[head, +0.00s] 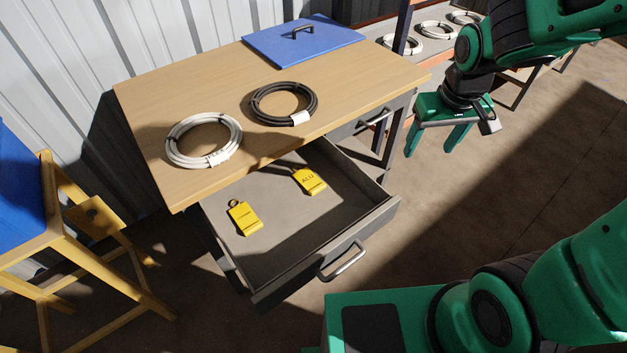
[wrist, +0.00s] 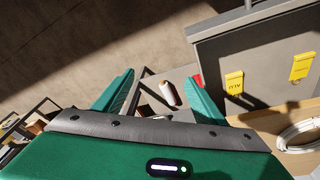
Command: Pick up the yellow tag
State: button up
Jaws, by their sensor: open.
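Two yellow tags lie apart in the open grey drawer (head: 330,228) under the wooden table top. The right tag (head: 309,181) has dark lettering that seems to read ALU. The left tag (head: 244,217) lies nearer the drawer's left side; its marking is too small to read. In the wrist view the ALU tag (wrist: 234,86) and the other tag (wrist: 301,66) show at the right. My gripper (head: 436,143) is open and empty, to the right of the table and apart from the drawer. Its two green fingers (wrist: 160,80) show in the wrist view with nothing held.
A white cable coil (head: 203,141) and a black cable coil (head: 283,103) lie on the table top (head: 215,85) above the drawer's back. A blue lid (head: 303,40) is at the table's back. A yellow stand (head: 95,217) is at left. Several white coils sit on a back shelf.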

jog(key=w+a+f+n+y, duration=0.1)
jog(key=w+a+f+n, duration=0.3)
jog(key=a, duration=0.7)
jog(key=n+t+y, duration=0.1)
jog(key=n+y, duration=0.1)
send_near(307, 177)
jog(key=shift+a+f, duration=0.25)
jog(key=shift+x, duration=3.25)
jog(key=shift+w+d, duration=0.1)
jog(key=shift+d, duration=0.05)
jog(key=c, duration=1.1)
